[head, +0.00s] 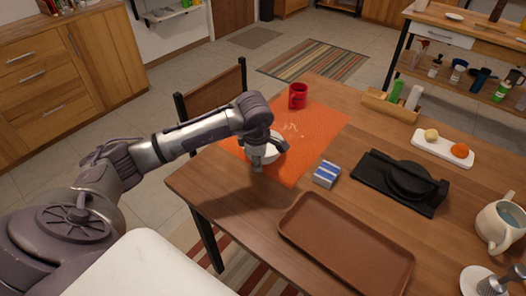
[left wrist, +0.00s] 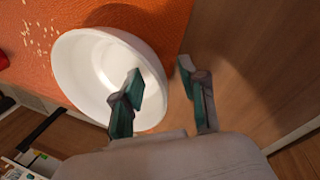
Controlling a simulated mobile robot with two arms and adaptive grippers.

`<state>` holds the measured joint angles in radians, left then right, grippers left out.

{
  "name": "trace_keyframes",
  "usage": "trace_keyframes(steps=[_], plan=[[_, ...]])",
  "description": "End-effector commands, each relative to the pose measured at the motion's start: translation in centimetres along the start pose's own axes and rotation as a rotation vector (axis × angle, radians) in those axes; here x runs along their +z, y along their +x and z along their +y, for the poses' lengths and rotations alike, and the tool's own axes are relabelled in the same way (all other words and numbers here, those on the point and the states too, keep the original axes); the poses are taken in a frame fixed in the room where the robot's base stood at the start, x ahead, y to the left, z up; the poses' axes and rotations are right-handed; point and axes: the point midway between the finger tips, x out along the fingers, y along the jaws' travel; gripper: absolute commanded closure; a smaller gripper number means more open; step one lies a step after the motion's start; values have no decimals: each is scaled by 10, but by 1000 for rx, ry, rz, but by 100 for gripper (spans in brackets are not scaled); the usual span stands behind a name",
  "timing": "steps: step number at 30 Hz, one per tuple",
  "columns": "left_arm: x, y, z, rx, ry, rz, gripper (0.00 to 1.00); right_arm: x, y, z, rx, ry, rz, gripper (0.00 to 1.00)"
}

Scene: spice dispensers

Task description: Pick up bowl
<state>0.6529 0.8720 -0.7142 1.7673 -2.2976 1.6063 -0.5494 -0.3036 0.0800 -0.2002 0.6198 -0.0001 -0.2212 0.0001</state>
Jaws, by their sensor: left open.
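A white bowl (head: 272,150) stands upright on the orange placemat (head: 315,130), partly hidden behind my left gripper in the head view. It shows larger in the left wrist view (left wrist: 82,70) and looks empty. My left gripper (left wrist: 161,72) is open at the bowl's near rim. In the left wrist view one finger appears over the bowl's inside and the other appears outside the rim, over the wood. Whether either finger touches the bowl I cannot tell. My left gripper also shows in the head view (head: 257,166). My right gripper is not in view.
A red mug (head: 298,95) stands at the mat's far end, with pale scattered bits (head: 292,130) nearer. A blue-and-white box (head: 326,174), a brown tray (head: 290,226) and a black stand (head: 385,190) lie to the right. A chair (head: 215,100) stands behind the table.

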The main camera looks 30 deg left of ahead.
Motion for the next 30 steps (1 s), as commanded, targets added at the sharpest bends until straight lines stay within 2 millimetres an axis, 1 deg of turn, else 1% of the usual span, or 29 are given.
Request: trace_keyframes(steps=[1, 2, 3, 9, 23, 26, 30], plan=[[0, -1, 0, 0, 0, 0, 58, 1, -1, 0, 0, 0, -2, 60], [0, -1, 0, 0, 0, 0, 61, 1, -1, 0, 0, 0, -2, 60], [0, -1, 0, 0, 0, 0, 68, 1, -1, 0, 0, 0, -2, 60], [0, -1, 0, 1, 0, 0, 100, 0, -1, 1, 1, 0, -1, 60], [0, -4, 1, 0, 0, 0, 100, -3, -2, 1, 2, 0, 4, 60], [0, -11, 3, 2, 0, 1, 100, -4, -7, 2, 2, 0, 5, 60], [0, -30, 8, 3, 0, 0, 100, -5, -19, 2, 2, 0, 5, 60]])
